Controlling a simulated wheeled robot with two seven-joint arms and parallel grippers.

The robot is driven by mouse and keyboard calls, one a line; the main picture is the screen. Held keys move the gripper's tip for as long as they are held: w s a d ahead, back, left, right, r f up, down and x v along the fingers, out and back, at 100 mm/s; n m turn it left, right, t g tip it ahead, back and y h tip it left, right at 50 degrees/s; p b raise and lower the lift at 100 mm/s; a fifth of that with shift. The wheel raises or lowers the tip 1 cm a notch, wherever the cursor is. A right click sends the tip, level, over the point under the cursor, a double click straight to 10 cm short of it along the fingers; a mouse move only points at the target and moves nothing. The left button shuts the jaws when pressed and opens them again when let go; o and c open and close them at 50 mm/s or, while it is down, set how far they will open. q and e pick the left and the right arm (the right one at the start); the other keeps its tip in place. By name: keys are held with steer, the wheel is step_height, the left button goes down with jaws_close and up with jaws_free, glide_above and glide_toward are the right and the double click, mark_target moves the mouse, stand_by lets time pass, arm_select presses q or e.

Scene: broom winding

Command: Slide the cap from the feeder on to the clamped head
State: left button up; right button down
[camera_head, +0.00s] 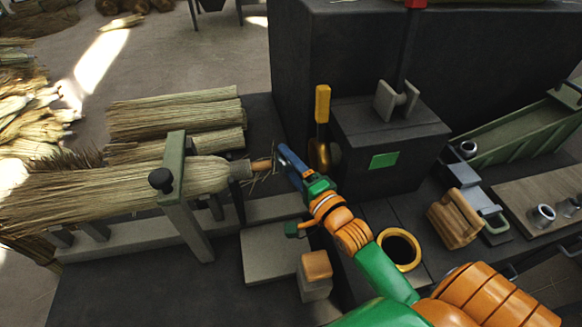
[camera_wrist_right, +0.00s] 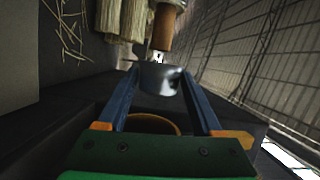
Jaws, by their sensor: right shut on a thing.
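The clamped head is a straw broom bundle (camera_head: 110,190) lying on its side at the left, under a green clamp (camera_head: 173,165). A wooden stub (camera_head: 262,164) points right from its grey collar (camera_head: 239,168); the stub shows also in the wrist view (camera_wrist_right: 163,28). My right gripper (camera_head: 283,153) is at the stub's end. In the wrist view its blue fingers are shut on a grey metal cap (camera_wrist_right: 160,78). The cap lines up with the stub; I cannot tell whether they touch. In the head view the fingers hide the cap. The green feeder chute (camera_head: 520,132) is at the right, with a small metal cap (camera_head: 467,149) at its lower end. My left gripper is not in view.
A dark machine box (camera_head: 390,150) with a yellow-handled tool (camera_head: 322,105) stands behind my right gripper. A gold ring (camera_head: 400,248) and an orange-topped post (camera_head: 316,265) are near my arm. Loose metal cups (camera_head: 543,214) sit on a board at the right.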

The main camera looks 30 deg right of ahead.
mark_target(254, 171)
steer(key=shift+w+f+b, duration=0.15)
steer(key=shift+f+b, duration=0.15)
steer(key=shift+f, duration=0.25)
steer(key=shift+w+a+r+p, duration=0.1)
steer(key=shift+a+r+p, duration=0.2)
steer(key=shift+a+p, duration=0.1)
steer(key=shift+w+a, duration=0.15)
steer(key=shift+a, duration=0.4)
steer(key=shift+w+a, duration=0.15)
steer(key=shift+a, duration=0.35)
steer(key=shift+w+a+p, duration=0.15)
steer(key=shift+w+a, duration=0.1)
steer(key=shift+a, duration=0.55)
steer(key=shift+w+a+p, duration=0.1)
steer(key=shift+w+a, duration=0.1)
steer(key=shift+a, duration=0.6)
steer(key=shift+w+a+p, duration=0.15)
steer(key=shift+w+a, duration=0.1)
steer(key=shift+a, duration=0.55)
jaws_free()
steer(key=s, duration=0.7)
steer(key=shift+s+d, duration=0.15)
steer(key=shift+d, duration=0.1)
